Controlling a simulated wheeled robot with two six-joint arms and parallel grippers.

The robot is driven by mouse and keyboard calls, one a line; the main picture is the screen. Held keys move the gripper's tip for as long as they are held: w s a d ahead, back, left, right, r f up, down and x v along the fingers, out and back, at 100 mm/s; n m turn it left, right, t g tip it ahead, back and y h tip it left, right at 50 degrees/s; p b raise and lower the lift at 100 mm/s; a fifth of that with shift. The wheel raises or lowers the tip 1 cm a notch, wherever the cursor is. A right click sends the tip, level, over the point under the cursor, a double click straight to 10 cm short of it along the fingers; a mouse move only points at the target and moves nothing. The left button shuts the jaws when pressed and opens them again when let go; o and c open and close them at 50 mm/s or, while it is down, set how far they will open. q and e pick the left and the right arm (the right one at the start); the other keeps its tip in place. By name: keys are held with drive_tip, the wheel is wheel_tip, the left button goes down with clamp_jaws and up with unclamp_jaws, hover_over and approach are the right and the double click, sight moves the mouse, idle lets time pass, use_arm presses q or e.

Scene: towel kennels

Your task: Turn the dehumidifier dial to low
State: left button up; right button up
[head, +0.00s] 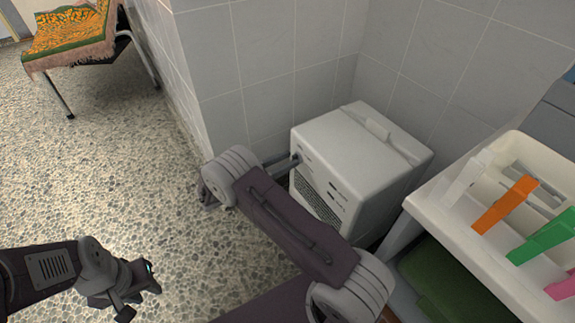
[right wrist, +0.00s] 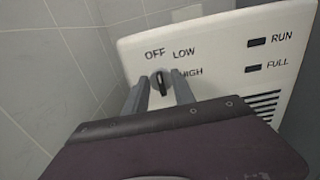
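The white dehumidifier (head: 345,150) stands on the floor in the tiled corner. Its front panel (right wrist: 225,50) fills much of the right wrist view. The small dark dial (right wrist: 160,82) sits below the printed OFF and to the left of HIGH; LOW is up and right of it. The dial's bar looks roughly upright, toward OFF. My right gripper (right wrist: 160,88) has its two fingers apart, one on each side of the dial; a gap to the bar shows. In the head view its tips (head: 290,160) are at the panel. My left gripper (head: 145,290) is low over the floor, away from the dehumidifier.
A white shelf (head: 430,210) with a bin of orange, green and pink tagged items stands right of the dehumidifier. A green object (head: 450,285) lies beneath it. Grey tiled walls (head: 290,55) stand close behind. A towel-covered bench (head: 70,35) is far left; the pebbled floor between is clear.

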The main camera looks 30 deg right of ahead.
drive_tip(key=shift+d, duration=0.3)
clamp_jaws()
drive_tip(key=shift+r, duration=0.1)
drive_tip(key=m+p, duration=0.2)
drive_tip(key=m, duration=0.1)
drive_tip(key=shift+s, duration=0.15)
drive_tip(key=m+p, duration=0.1)
drive_tip(key=m, duration=0.2)
drive_tip(key=shift+s+p, duration=0.15)
drive_tip(key=shift+p, duration=0.15)
drive_tip(key=shift+s+f+m, duration=0.1)
drive_tip(key=shift+f+m, duration=0.1)
drive_tip(key=shift+m, duration=1)
drive_tip(key=shift+m+p, duration=0.3)
